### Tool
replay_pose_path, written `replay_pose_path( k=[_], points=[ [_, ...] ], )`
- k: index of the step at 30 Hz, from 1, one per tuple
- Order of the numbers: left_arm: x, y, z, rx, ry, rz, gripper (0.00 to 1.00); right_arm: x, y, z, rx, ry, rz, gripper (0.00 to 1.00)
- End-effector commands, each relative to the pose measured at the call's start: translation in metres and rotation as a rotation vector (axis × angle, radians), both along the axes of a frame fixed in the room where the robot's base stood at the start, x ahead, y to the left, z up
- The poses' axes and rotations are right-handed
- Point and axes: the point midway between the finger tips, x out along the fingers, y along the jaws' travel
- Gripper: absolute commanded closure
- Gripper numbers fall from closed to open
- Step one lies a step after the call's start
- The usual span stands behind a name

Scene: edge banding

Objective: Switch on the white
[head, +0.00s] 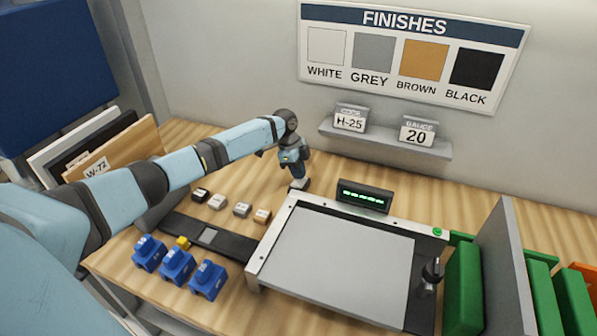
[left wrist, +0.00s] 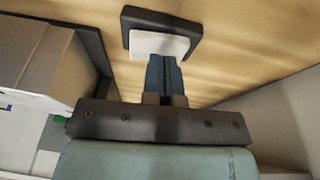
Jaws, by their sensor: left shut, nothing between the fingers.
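My left gripper (head: 298,180) reaches across the table to its back part, fingers pointing down and shut with nothing between them. Directly below its tips is a small white piece (head: 299,185). In the left wrist view this white piece (left wrist: 158,45) sits in a dark square frame (left wrist: 190,22). The shut fingertips (left wrist: 163,62) overlap its near edge; I cannot tell whether they touch it. The fingers hide part of it. My right gripper is not in view.
A grey panel (head: 335,262) lies in a framed machine, with a green-lit display (head: 363,196) behind it. Blue blocks (head: 177,265) stand at front left. Green bins (head: 463,285) and an upright grey board (head: 505,265) stand at right. A finishes sign (head: 411,55) hangs on the wall.

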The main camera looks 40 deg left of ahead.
Motion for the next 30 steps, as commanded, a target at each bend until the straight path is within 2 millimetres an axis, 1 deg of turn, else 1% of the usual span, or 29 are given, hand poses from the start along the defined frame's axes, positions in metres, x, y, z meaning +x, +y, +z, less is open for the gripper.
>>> replay_pose_path(
  k=[5, 12, 15, 18, 21, 24, 30],
  points=[
    [0.001, 0.007, 0.022, 0.0, -0.005, 0.001, 1.0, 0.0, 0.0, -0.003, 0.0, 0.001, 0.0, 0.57],
    [0.0, 0.023, 0.075, 0.0, -0.004, 0.0, 1.0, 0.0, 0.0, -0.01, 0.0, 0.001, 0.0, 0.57],
    [0.0, 0.029, 0.095, 0.001, -0.004, 0.0, 1.0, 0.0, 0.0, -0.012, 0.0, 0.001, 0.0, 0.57],
    [0.0, 0.034, 0.111, 0.001, -0.003, 0.001, 1.0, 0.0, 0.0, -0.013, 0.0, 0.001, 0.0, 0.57],
    [-0.001, 0.037, 0.122, 0.0, -0.001, 0.001, 1.0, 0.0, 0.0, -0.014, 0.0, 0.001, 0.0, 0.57],
    [-0.001, 0.039, 0.128, 0.0, 0.0, 0.001, 1.0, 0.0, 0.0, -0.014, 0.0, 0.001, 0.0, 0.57],
    [-0.001, 0.04, 0.131, 0.0, 0.0, 0.001, 1.0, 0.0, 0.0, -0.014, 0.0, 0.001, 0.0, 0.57]
  ],
)
